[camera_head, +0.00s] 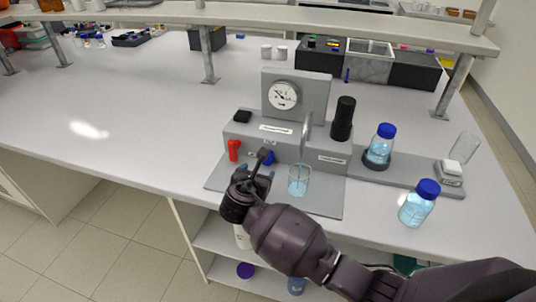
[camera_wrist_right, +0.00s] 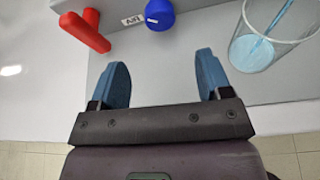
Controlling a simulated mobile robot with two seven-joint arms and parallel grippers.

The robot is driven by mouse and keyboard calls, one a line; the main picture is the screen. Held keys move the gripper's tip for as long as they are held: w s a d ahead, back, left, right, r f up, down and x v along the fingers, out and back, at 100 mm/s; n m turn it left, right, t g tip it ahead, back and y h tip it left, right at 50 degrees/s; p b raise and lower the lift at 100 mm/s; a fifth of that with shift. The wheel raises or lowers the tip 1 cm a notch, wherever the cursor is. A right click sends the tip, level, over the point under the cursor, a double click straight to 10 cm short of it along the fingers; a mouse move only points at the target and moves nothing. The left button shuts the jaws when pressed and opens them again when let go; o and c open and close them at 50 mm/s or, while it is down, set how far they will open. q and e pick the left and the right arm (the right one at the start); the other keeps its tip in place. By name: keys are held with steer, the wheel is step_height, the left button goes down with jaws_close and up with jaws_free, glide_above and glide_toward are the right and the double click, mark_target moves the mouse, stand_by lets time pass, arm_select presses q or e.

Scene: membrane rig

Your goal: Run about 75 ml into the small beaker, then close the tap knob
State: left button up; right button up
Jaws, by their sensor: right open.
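The small beaker (camera_head: 299,182) stands on the rig's grey base plate under the bent metal spout. In the right wrist view, a pale blue stream runs into the beaker (camera_wrist_right: 262,52), with blue liquid at its bottom; I cannot read the volume. A round blue knob (camera_wrist_right: 159,12), apparently the tap knob, is on the rig's front, left of the beaker. It is partly hidden behind my gripper in the head view. My right gripper (camera_wrist_right: 163,75) is open and empty, its fingers apart and just short of the blue knob. My left gripper is not in view.
A red handle (camera_head: 233,149) sits left of the blue knob. A gauge (camera_head: 284,96) and black cylinder (camera_head: 343,118) are on the rig. Blue-capped bottles (camera_head: 417,205) stand at right, one near the bench edge. The bench at left is clear.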

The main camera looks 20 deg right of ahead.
mark_target(266, 170)
steer(key=shift+w+d+f, duration=0.2)
steer(key=shift+w+d, duration=0.1)
steer(key=shift+w, duration=0.2)
arm_select(q)
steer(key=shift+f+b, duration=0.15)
steer(key=shift+b, duration=0.15)
arm_select(e)
steer(key=x, duration=0.9)
steer(key=shift+f, duration=0.1)
